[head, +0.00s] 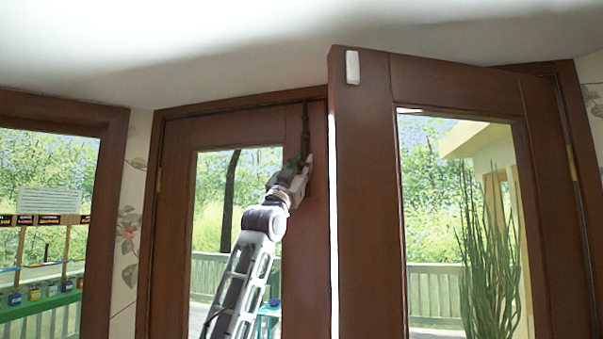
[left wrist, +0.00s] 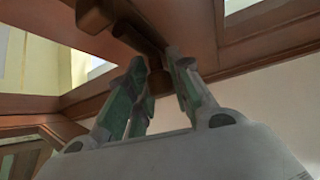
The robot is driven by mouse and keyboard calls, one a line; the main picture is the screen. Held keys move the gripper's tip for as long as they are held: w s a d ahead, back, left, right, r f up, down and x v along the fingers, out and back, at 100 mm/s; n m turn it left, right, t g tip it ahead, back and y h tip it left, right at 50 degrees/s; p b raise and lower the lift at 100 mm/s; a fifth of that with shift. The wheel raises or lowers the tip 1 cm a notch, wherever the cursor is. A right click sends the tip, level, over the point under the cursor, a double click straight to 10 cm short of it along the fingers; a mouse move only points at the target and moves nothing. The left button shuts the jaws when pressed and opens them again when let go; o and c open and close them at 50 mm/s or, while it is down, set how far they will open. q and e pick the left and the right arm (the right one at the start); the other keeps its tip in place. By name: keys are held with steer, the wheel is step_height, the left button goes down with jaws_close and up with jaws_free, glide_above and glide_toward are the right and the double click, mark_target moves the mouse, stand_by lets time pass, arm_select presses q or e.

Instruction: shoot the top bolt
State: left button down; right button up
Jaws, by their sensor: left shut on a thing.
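The top bolt (head: 305,125) is a dark upright rod on the right stile of the left door leaf (head: 176,200), near the top of the frame. My left gripper (head: 302,165) reaches up from below and is shut at the bolt's lower end. In the left wrist view, the brown bolt (left wrist: 137,36) runs down to between the two fingertips of my left gripper (left wrist: 156,64). The fingers hide part of what they grip. I cannot tell in the head view whether the bolt's upper end enters the frame. My right gripper is not in view.
The right door leaf (head: 364,200) stands ajar, its edge close to the right of my left gripper. A small white block (head: 352,68) sits at its top corner. The ceiling (head: 230,45) is close above the door frame. A window (head: 45,200) lies at the left.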

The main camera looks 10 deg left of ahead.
arm_select(q)
step_height(320, 180, up, 2)
steer(key=shift+r, duration=0.15)
steer(key=shift+s+a+r, duration=0.1)
steer(key=shift+s+r, duration=0.15)
steer(key=shift+r, duration=0.05)
steer(key=c, duration=1.7)
jaws_free()
steer(key=o, duration=0.4)
steer(key=shift+w, duration=0.2)
steer(key=shift+o, duration=0.2)
steer(key=shift+f, duration=0.15)
steer(key=shift+s+f, duration=0.1)
steer(key=shift+f, duration=0.1)
steer(key=shift+s+f, duration=0.1)
steer(key=v, duration=1.1)
